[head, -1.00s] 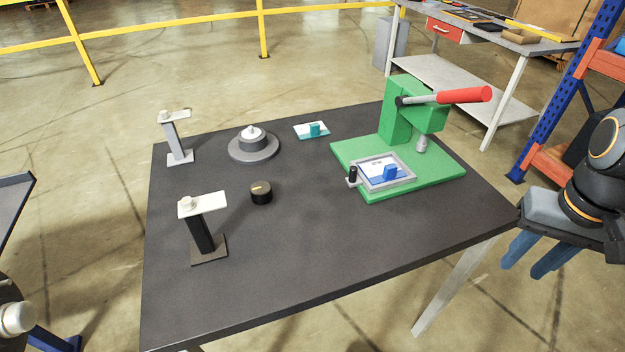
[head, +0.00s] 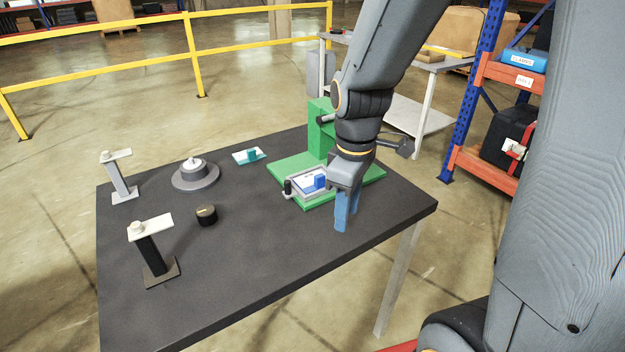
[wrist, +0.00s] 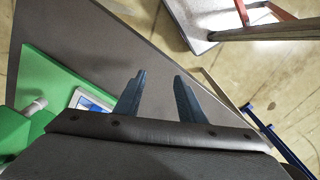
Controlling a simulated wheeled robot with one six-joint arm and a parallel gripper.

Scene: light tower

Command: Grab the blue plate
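The blue plate (head: 319,182) shows as a white plate with a blue block, lying in a grey frame (head: 296,195) on the green press base. A corner of the blue plate also shows in the wrist view (wrist: 86,103), left of my fingers. My gripper (head: 346,222) points down over the table, to the right of the plate and nearer the front edge. In the wrist view my gripper (wrist: 159,95) has its two fingers apart with nothing between them.
The green press (head: 319,132) stands behind the frame. A teal-block plate (head: 251,156), a round grey fixture (head: 195,175), a black puck (head: 206,215) and two stands (head: 154,255) are further left. The front of the black table (head: 270,260) is clear.

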